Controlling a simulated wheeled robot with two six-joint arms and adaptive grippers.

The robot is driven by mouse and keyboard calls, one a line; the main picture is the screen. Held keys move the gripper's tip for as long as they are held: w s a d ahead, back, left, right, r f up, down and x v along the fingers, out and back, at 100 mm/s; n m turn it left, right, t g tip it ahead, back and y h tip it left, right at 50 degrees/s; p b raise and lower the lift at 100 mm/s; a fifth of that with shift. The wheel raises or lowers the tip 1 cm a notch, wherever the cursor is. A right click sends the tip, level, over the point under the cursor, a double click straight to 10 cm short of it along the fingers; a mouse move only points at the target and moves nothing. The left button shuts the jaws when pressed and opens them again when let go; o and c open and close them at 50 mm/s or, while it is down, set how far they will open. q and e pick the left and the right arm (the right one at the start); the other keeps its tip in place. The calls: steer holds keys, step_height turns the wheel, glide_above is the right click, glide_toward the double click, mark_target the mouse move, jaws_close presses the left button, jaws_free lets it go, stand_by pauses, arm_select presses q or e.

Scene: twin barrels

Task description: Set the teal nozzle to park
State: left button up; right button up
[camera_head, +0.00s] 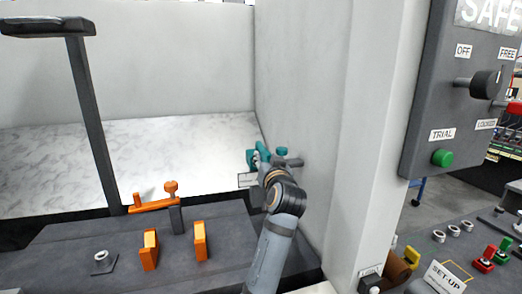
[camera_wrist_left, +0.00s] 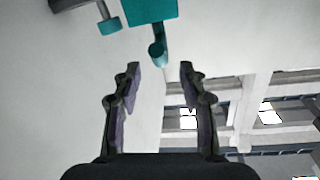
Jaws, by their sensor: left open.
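The teal nozzle (camera_head: 252,158) is by the grey wall right of centre in the head view, partly hidden behind my left gripper (camera_head: 268,171). In the left wrist view a teal block (camera_wrist_left: 150,10) with a short teal stem (camera_wrist_left: 157,54) shows at the top. The stem's lower end points down between and just beyond the fingertips of my left gripper (camera_wrist_left: 159,72). The gripper is open, with nothing seen between its fingers. A teal knob (camera_head: 282,151) on a dark arm is at the right of the nozzle. My right gripper is out of view.
An orange nozzle assembly (camera_head: 152,205) stands at the left, with two orange blocks (camera_head: 150,250) on the dark deck before it. A dark post (camera_head: 92,120) rises behind. At the right are a switch panel (camera_head: 440,110) and a control desk (camera_head: 430,240).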

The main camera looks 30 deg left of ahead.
mark_target(261, 146)
arm_select(q)
steer(key=p+x, duration=0.2)
steer(key=x, duration=0.6)
steer(key=shift+w+a, duration=0.25)
steer(key=shift+a, duration=0.1)
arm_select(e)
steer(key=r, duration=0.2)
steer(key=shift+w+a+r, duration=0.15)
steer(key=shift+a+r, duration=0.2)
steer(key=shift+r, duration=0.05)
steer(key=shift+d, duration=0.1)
arm_select(q)
steer(key=shift+c, duration=0.6)
jaws_close()
